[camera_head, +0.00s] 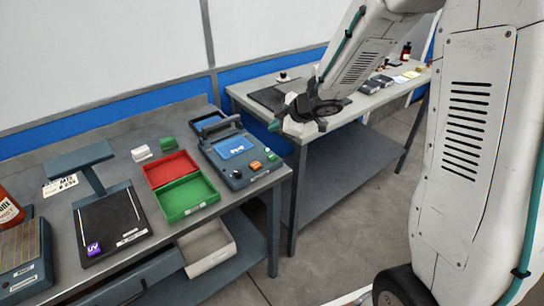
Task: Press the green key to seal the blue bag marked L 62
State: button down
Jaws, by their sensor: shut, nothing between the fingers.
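The sealer (214,158) is a dark blue-grey device at the right end of the near bench. Its bar handle stands raised at the back. A blue bag (236,146) lies flat on its top; its white marking is too small to read surely. The small green key (271,156) is at the sealer's front right corner, beside an orange key (255,166). My gripper (275,125) is shut and empty. In the picture it is above and slightly right of the green key, apart from it; its height is hard to tell.
Left of the sealer are a red tray (171,168) and a green tray (187,197), small green and white blocks, and a UV lamp stand (110,222). A second bench (347,112) with a dark mat and small items stands behind my arm. Floor shows between the benches.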

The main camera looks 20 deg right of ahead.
aim_at(275, 157)
notch_tip(275, 157, down, 8)
jog(key=shift+f, duration=0.1)
dwell(0.4)
dwell(2.0)
jog(key=shift+f, duration=0.35)
jog(key=shift+f, duration=0.4)
dwell(0.5)
jog(key=shift+r, duration=0.85)
jog(key=shift+r, duration=0.1)
